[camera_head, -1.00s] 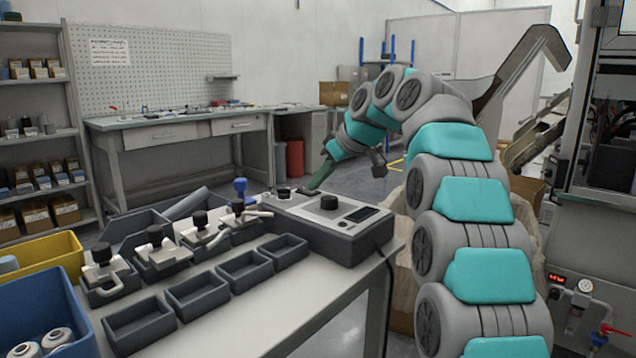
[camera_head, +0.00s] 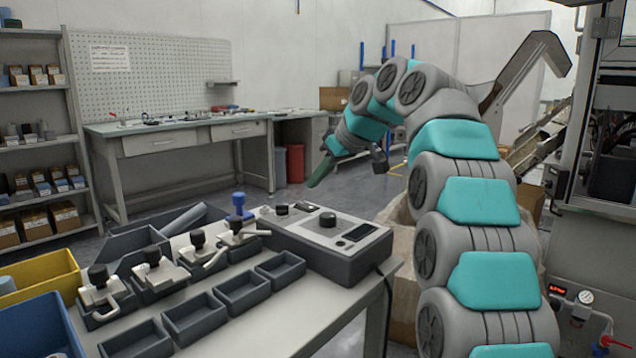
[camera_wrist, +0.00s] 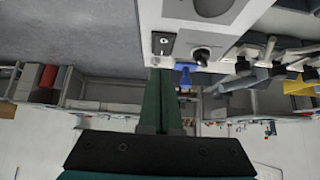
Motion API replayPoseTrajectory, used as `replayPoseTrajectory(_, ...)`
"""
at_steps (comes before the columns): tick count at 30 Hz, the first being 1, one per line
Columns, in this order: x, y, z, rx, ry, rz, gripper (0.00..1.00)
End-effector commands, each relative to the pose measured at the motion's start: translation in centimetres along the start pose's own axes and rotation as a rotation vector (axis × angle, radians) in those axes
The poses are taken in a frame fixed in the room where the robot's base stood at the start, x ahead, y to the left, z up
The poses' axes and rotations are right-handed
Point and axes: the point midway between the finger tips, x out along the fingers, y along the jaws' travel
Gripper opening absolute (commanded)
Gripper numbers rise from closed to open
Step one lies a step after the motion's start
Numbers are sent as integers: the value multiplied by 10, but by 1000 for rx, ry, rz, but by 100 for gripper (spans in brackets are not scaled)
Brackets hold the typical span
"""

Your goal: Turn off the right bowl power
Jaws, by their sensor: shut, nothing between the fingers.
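A grey control box (camera_head: 335,255) stands at the far right corner of the white table. Its top carries a large round dial (camera_head: 328,220), a black knob (camera_head: 281,210), a small dark switch plate (camera_head: 305,207) and a dark display (camera_head: 360,233). In the wrist view the switch plate (camera_wrist: 163,43) lies just beyond my fingertips, and the black knob (camera_wrist: 202,55) is right of it. I cannot read any label. My gripper (camera_head: 312,184), with green fingers, is shut and empty above the box's far side. Its fingers (camera_wrist: 159,75) look apart from the box.
Several clamp fixtures (camera_head: 152,270) and dark trays (camera_head: 242,290) fill the table. Yellow (camera_head: 45,275) and blue (camera_head: 35,325) bins are at left. A machine stands at right.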

Motion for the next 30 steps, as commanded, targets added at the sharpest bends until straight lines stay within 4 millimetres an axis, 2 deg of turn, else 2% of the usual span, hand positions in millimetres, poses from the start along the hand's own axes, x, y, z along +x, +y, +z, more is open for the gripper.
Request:
replayPoseTrajectory(1, -16, -5, -10, -2, 3, 2, 0)
replayPoseTrajectory(2, -21, -6, -10, -1, 4, 3, 0)
replayPoseTrajectory(9, -70, -5, 4, -2, 3, 4, 0)
replayPoseTrajectory(15, -98, -4, 11, 2, 0, 1, 0)
replayPoseTrajectory(21, -110, -5, 13, 0, 1, 2, 0)
replayPoseTrajectory(30, -110, -5, 14, 0, 0, 1, 0)
